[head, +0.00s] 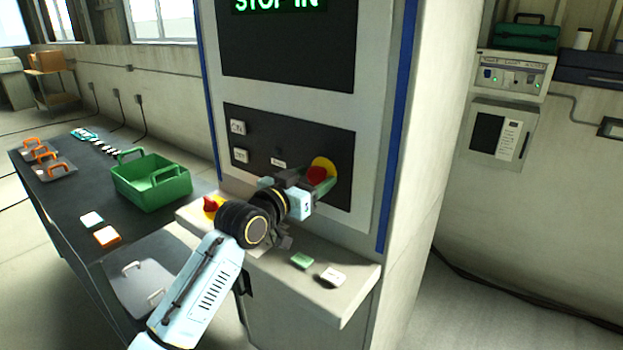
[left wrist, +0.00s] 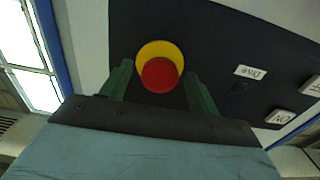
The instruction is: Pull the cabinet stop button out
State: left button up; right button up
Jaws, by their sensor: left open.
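The stop button is a red mushroom head (head: 317,175) on a yellow round plate (head: 325,165), on the dark lower panel (head: 262,143) of the cabinet. The display (head: 275,5) above reads "STOP IN". My left gripper (head: 316,184) is at the button with its fingers open. In the left wrist view the red head (left wrist: 159,74) and yellow plate (left wrist: 160,52) show between the two green fingers (left wrist: 159,84), with a gap on each side. I cannot tell how deep the fingers reach around the head. My right gripper is not in view.
White push buttons (head: 238,127) sit at the panel's left. A dark bench with a green basket (head: 150,182) stands at left.

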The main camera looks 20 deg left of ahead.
pick_arm(q)
jog(key=shift+c, duration=0.2)
grip_shut()
jog(key=shift+s+a+p, duration=0.15)
jog(key=shift+s+p, duration=0.3)
jog(key=shift+p, duration=0.4)
jog(key=shift+w+f, duration=0.1)
jog(key=shift+c, duration=2.1)
grip_release()
jog(key=o, duration=0.5)
jog(key=shift+s+a, duration=0.1)
jog(key=shift+s, duration=0.15)
jog(key=shift+c, duration=0.2)
jog(key=shift+w, duration=0.1)
